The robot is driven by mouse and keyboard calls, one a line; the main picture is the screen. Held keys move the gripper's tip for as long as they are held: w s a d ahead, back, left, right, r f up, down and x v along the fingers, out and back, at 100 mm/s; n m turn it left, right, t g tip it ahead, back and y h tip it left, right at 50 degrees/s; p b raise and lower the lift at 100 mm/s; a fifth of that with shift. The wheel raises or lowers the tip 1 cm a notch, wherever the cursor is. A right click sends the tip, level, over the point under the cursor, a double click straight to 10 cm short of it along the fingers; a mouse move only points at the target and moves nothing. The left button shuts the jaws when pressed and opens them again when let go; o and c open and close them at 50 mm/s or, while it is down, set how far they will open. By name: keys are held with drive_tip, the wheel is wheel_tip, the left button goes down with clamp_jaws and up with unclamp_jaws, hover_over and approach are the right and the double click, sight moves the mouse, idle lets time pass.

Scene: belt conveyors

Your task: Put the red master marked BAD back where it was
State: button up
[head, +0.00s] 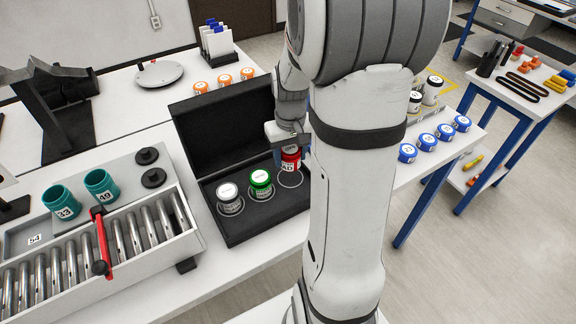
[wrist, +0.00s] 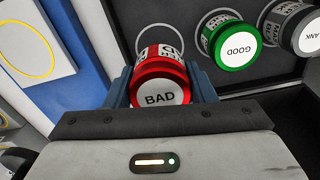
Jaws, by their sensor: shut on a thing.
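The red master marked BAD (head: 290,160) is between the fingers of my gripper (head: 287,143), which is shut on it. The wrist view shows its white BAD lid (wrist: 160,94) with a blue finger on each side. An empty ring-marked place (head: 290,180) in the open black case (head: 238,226) shows just in front of and below the red master; the ring also shows in the wrist view (wrist: 158,28). The master looks held above the case floor; the exact gap is unclear. The green GOOD master (head: 261,183) and the white-lidded BLANK master (head: 229,198) stand in the case, left of it.
The raised case lid (head: 222,120) stands behind. A roller conveyor (head: 95,245) with teal cups (head: 62,203) is at left. Several blue-lidded jars (head: 426,141) stand right of my arm, and orange-lidded jars (head: 224,80) behind the case.

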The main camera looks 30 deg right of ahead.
sight(290, 167)
drive_tip(key=shift+f, duration=2.4)
drive_tip(key=shift+s, duration=0.1)
drive_tip(key=shift+f, duration=0.15)
drive_tip(key=o, duration=1)
